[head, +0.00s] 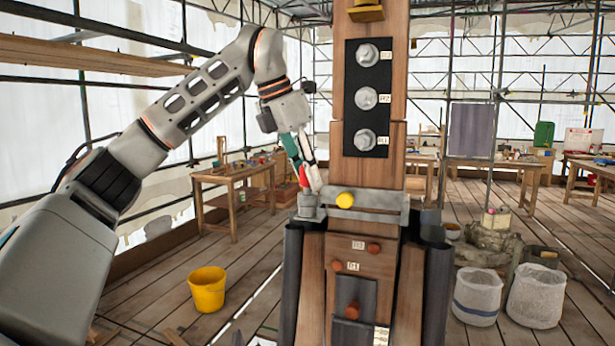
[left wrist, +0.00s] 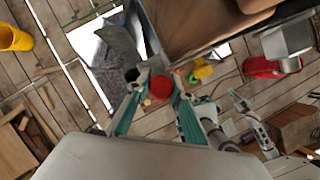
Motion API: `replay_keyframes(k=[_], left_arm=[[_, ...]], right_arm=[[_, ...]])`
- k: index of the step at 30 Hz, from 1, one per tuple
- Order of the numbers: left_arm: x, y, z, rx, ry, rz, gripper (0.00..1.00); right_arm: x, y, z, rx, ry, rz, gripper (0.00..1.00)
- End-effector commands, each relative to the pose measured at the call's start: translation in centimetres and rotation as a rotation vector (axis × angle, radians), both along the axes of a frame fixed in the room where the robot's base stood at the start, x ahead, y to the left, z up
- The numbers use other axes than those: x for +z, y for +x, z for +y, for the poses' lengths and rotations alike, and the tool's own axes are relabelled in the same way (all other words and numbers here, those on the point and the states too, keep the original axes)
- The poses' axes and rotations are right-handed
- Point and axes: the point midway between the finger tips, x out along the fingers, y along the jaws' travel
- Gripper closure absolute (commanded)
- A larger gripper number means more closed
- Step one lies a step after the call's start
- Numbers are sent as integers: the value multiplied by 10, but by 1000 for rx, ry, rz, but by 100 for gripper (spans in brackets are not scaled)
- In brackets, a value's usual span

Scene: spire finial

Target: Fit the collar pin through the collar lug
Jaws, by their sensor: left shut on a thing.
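The collar is a grey metal band (head: 376,214) across the wooden spire post, with a grey lug block (head: 308,205) at its left end. My left gripper (head: 304,177) is just above this lug, with its fingers pointing down. It is shut on the red-headed collar pin (head: 303,178). In the left wrist view the round red pin head (left wrist: 160,83) shows between the fingertips of my left gripper (left wrist: 160,86). The pin's lower part is hidden, so I cannot tell whether it is in the lug.
A yellow ball-shaped knob (head: 345,200) sits on the collar just right of the lug. Red-brown knobs (head: 337,265) stick out from the post below. A black plate with bolts (head: 367,98) is above. A yellow bucket (head: 207,289) stands on the floor at left.

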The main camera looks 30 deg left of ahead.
Motion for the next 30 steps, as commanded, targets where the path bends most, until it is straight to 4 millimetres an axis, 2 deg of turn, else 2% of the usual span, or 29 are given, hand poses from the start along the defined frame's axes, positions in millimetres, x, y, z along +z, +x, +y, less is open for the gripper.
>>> replay_keyframes(k=[13, 14, 15, 26, 30], left_arm=[[-7, 0, 0, 1, 0, 0, 100], [-7, 0, 0, 1, 0, 0, 70], [-6, 0, 0, 1, 0, 0, 61], [-5, 0, 0, 0, 0, -1, 61], [6, -3, 1, 1, 0, -4, 61]], right_arm=[[0, -1, -2, 7, -7, 0, 100], [0, -1, -2, 8, -8, 0, 100], [0, -1, -2, 7, -7, 0, 100], [0, 0, -3, 3, -6, 0, 100], [0, 0, -2, 0, -2, 0, 100]])
